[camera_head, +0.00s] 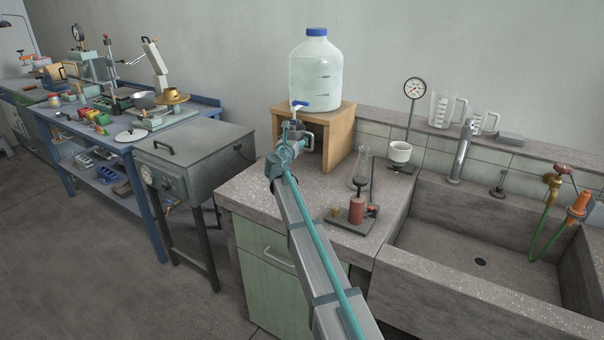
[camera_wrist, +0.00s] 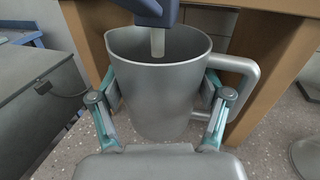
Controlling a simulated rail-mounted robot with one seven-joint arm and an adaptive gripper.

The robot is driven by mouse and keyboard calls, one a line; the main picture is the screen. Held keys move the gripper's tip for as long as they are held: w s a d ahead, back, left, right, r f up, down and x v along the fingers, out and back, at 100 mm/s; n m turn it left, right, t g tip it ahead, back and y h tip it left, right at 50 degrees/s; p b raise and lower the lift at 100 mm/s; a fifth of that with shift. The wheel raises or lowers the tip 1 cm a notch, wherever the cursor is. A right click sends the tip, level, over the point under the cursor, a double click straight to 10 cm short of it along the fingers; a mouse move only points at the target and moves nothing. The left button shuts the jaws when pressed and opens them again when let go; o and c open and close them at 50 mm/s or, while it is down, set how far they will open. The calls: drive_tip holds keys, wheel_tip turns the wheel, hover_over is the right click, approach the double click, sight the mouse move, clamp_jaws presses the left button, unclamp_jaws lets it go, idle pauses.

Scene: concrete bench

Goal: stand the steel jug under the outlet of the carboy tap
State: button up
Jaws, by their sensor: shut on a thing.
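The carboy (camera_head: 315,72) is a clear plastic bottle with a blue cap, standing on a wooden stand (camera_head: 338,125). Its tap (camera_head: 299,105) has a blue handle and points out over the stand's front; its blue body (camera_wrist: 150,10) and pale outlet (camera_wrist: 157,42) show in the wrist view. The steel jug (camera_wrist: 160,92) is upright, with its handle (camera_wrist: 240,85) to the right. The outlet is over the jug's open mouth in the wrist view. My gripper (camera_wrist: 163,120) is shut on the jug's sides. In the head view my gripper (camera_head: 290,143) partly hides the jug (camera_head: 295,127).
A glass flask (camera_head: 361,175) and a small red burner (camera_head: 357,208) on a plate stand right of my arm. A stone sink (camera_head: 480,262) lies further right. A grey metal box (camera_head: 195,155) on legs stands left of the bench.

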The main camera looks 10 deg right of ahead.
drive_tip(key=shift+f+b, duration=0.65)
drive_tip(key=shift+f, duration=3.15)
drive_tip(key=shift+f, duration=0.2)
drive_tip(key=o, duration=1.2)
drive_tip(key=shift+r, duration=0.1)
